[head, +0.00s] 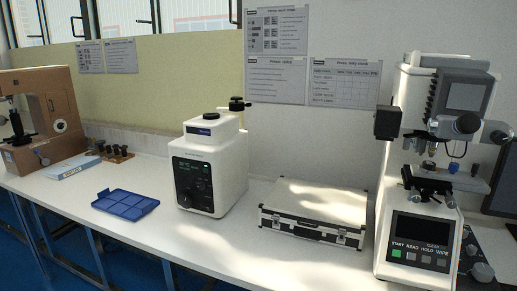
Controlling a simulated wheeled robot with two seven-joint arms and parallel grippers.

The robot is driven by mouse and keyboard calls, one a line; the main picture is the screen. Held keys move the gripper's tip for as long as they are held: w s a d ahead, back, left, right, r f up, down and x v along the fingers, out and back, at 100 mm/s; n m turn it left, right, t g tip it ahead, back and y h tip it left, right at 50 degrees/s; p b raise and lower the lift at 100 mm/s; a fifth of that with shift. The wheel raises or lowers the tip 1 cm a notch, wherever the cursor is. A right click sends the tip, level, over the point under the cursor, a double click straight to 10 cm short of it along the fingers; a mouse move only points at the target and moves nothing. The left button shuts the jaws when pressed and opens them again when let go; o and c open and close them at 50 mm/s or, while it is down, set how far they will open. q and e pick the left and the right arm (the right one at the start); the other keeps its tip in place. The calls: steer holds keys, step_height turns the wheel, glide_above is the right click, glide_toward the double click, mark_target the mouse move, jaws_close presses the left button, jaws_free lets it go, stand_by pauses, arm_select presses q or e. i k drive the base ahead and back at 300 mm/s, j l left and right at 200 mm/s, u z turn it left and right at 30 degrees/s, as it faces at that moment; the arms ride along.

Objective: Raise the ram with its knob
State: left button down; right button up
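The white benchtop machine (210,165) stands mid-bench, with a black front panel (192,184) showing green digits and a round knob (203,207) low on the panel. A black cap and a black knob (239,104) stand on its top. The white hardness tester (408,130) stands at the right, with a grey screen head, a round side knob (466,123) and a small stage (432,180). I cannot tell which knob belongs to the ram, and no ram is clearly visible. Neither of my grippers is in view.
A silver-edged case (315,204) lies between the two machines. A blue compartment tray (125,204) lies left of the white machine. A brown tester (45,115), a pale blue box (72,167) and a small rack (118,154) stand farther left. The white bench front (250,252) is bare.

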mark_target(185, 199)
steer(key=i+l+u, duration=0.15)
steer(key=l+u, duration=0.25)
steer(key=l, duration=0.75)
steer(key=l+u, duration=0.35)
steer(key=l, duration=0.75)
steer(key=i+j, duration=0.3)
steer(key=j, duration=0.15)
steer(key=i+j, duration=0.3)
steer(key=j, duration=0.2)
steer(key=i+j, duration=0.3)
steer(key=j, duration=0.15)
steer(key=i+j, duration=0.3)
steer(key=j, duration=0.2)
steer(key=i+l, duration=0.25)
